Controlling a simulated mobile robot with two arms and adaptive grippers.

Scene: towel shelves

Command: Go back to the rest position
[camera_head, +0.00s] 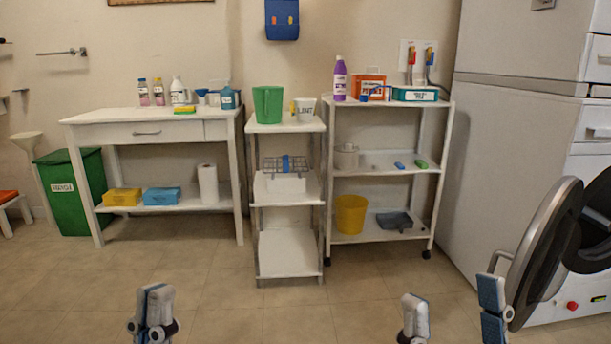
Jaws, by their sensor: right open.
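My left gripper (153,312) is at the bottom of the head view, left of centre, over the tiled floor. Its fingers are together and I see nothing between them. My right gripper (453,300) is at the bottom right, with its fingers wide apart and only floor between them. Both grippers point up in the picture and are in front of the shelves, apart from them. The arms behind them are mostly outside the view.
An open round washer door (540,255) stands close beside my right gripper. A narrow white rack (288,255), a white trolley (385,163) and a white table (95,117) line the wall. A green bin (78,205) stands left. The middle floor is clear.

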